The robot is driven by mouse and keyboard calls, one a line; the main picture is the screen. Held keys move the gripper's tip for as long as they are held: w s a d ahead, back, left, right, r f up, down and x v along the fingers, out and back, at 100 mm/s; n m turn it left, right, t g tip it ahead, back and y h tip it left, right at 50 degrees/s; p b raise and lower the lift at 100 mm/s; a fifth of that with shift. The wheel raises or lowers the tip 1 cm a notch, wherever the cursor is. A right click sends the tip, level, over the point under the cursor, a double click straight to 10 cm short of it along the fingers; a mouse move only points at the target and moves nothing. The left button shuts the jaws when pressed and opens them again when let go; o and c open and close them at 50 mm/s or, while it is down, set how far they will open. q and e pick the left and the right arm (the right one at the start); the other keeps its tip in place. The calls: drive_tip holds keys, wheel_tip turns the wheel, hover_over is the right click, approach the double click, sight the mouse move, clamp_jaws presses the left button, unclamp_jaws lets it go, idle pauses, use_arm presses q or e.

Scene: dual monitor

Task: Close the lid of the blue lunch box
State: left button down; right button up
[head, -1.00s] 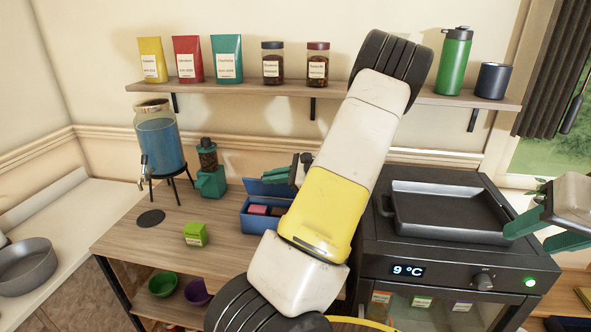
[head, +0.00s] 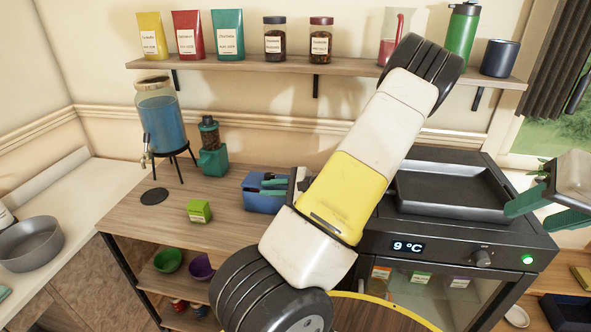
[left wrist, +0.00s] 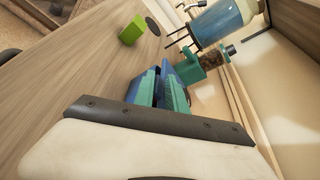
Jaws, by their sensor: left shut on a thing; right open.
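The blue lunch box (head: 259,203) stands on the wooden counter, partly hidden by my left arm. Its lid (head: 253,181) shows at the top of the box beside my fingers. How far the lid stands open cannot be told. The lunch box's contents are hidden. My left gripper (head: 274,186) is at the top of the box, shut on the lid. In the left wrist view, its teal fingers (left wrist: 160,90) have blue between and beside them. My right gripper (head: 540,208) is open and empty, near the right side of the black oven.
A green carton (head: 199,211) stands on the counter left of the lunch box. A teal grinder (head: 211,150) and a blue drink dispenser (head: 160,120) stand behind it. The black oven with a tray (head: 450,190) is at the right. The counter's front left is clear.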

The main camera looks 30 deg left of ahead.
use_arm(q)
drive_tip(key=shift+s+d+f, duration=0.1)
drive_tip(key=shift+s+f, duration=0.05)
drive_tip(key=shift+f, duration=0.8)
drive_tip(key=c, duration=1.6)
unclamp_jaws()
drive_tip(key=shift+o, duration=0.2)
drive_tip(key=s+d+r, duration=0.5)
drive_tip(key=s+d, duration=0.5)
drive_tip(key=s, duration=0.2)
drive_tip(key=shift+d, duration=0.35)
